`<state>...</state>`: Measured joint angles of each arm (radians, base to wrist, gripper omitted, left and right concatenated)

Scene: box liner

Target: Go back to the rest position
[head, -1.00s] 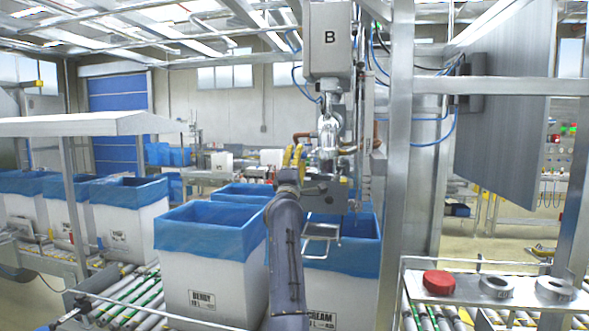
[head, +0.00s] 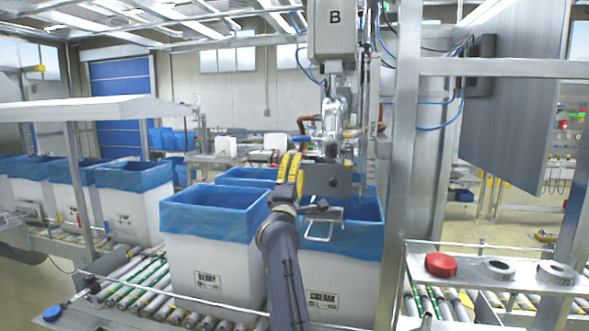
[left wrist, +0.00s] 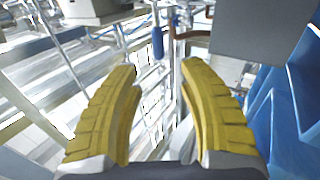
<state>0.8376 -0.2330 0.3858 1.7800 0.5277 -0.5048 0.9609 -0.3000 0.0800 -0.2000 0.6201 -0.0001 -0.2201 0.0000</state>
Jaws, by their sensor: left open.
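My left gripper (head: 288,168) has yellow ribbed fingers and stands in front of the gap between the two front boxes in the head view. In the left wrist view (left wrist: 162,75) its fingers are apart with nothing between them. A white box with a blue liner (head: 210,265), labelled BERRY, stands left of my arm. Another blue-lined white box (head: 350,285), labelled CREAM, stands to the right, partly hidden by my arm. Blue liner also shows at the right edge of the left wrist view (left wrist: 290,130). My right gripper is not in view.
A metal machine marked B (head: 335,35) hangs above the CREAM box, with a metal frame (head: 322,228) at that box's opening. A steel post (head: 402,150) stands right of it. Several lined boxes (head: 130,205) stand at left. A shelf at right holds a red roll (head: 440,264).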

